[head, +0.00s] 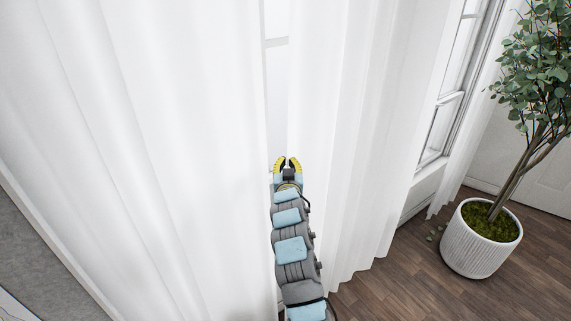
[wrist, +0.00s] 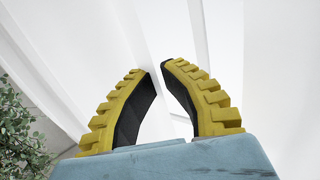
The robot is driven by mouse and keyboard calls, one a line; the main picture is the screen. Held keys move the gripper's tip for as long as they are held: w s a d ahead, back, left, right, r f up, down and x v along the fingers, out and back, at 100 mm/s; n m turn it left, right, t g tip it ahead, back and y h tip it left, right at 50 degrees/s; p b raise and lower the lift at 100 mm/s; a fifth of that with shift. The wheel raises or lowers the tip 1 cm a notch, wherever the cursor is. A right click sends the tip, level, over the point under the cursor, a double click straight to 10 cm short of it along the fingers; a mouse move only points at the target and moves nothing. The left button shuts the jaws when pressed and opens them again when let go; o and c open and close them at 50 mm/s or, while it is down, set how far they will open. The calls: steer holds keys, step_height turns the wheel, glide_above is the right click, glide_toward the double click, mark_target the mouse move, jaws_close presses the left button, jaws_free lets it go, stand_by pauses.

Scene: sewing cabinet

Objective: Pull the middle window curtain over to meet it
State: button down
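The middle curtain (head: 350,130) is a white pleated cloth hanging right of centre in the head view. Another white curtain (head: 130,140) fills the left side. A narrow gap separates their edges, with bright window (head: 276,85) showing through. My gripper (head: 287,159) is at this gap, close to the middle curtain's left edge. In the wrist view, its yellow fingers (wrist: 158,68) curve inward, with a small gap between their tips. White cloth (wrist: 265,50) fills most of the background. I see no cloth clearly pinched between the fingers; whether they touch any is unclear.
A potted tree in a white ribbed pot (head: 480,243) stands on the wood floor (head: 420,285) at the right. A window (head: 450,90) shows beside the middle curtain, with another pale curtain (head: 462,165) beyond it. Green leaves (wrist: 20,130) show in the wrist view.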

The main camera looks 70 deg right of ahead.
steer(key=c, duration=1.1)
jaws_free()
steer(key=shift+s+a+f, duration=0.1)
steer(key=shift+s+a, duration=0.15)
steer(key=shift+a, duration=0.3)
steer(key=shift+v, duration=5.4)
